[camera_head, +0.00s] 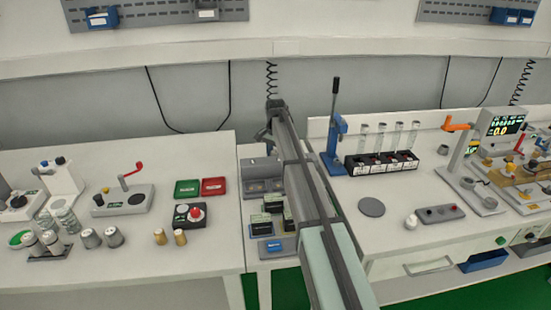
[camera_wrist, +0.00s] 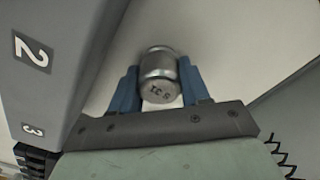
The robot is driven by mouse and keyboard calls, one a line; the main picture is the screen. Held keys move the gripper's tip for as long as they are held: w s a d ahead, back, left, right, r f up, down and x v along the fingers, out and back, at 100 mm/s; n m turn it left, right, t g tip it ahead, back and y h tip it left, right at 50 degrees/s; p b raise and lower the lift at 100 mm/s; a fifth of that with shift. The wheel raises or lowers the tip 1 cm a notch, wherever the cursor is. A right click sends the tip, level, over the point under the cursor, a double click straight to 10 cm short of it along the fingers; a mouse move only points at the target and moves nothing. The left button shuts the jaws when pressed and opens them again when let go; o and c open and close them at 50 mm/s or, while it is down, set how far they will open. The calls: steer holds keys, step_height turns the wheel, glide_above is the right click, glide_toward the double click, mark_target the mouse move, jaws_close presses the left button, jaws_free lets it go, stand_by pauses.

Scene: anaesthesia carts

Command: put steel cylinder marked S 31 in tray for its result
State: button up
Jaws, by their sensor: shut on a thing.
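A steel cylinder (camera_wrist: 159,68) sits between the blue fingers of my gripper (camera_wrist: 158,76) in the wrist view. Its end face shows a mark that reads as S 31 upside down. My gripper is shut on it, with a pale surface behind. In the head view my arm reaches over the middle unit to the back, and I cannot make out the fingers or the cylinder there. A green tray (camera_head: 187,188) and a red tray (camera_head: 214,186) lie side by side on the left table. Their labels are too small to read.
A black box with a red knob (camera_head: 195,214) stands in front of the trays. Several metal cylinders (camera_head: 91,238) stand at the left front. A blue lever press (camera_head: 335,145) and a tube rack (camera_head: 380,163) stand right of my arm. Coiled cords hang behind.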

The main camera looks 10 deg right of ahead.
step_height(320, 180, up, 9)
steer(key=shift+a+r, duration=0.3)
steer(key=s+a+r+n, duration=0.1)
steer(key=s+a, duration=0.1)
steer(key=a, duration=0.6)
steer(key=s+a+n, duration=0.1)
steer(key=s+a, duration=0.1)
steer(key=a, duration=0.7)
steer(key=m, duration=0.2)
glide_above(214, 187)
steer(key=shift+s+f, duration=0.1)
steer(key=shift+f, duration=4.85)
steer(key=o, duration=1)
steer(key=shift+f, duration=0.15)
steer(key=shift+o, duration=0.2)
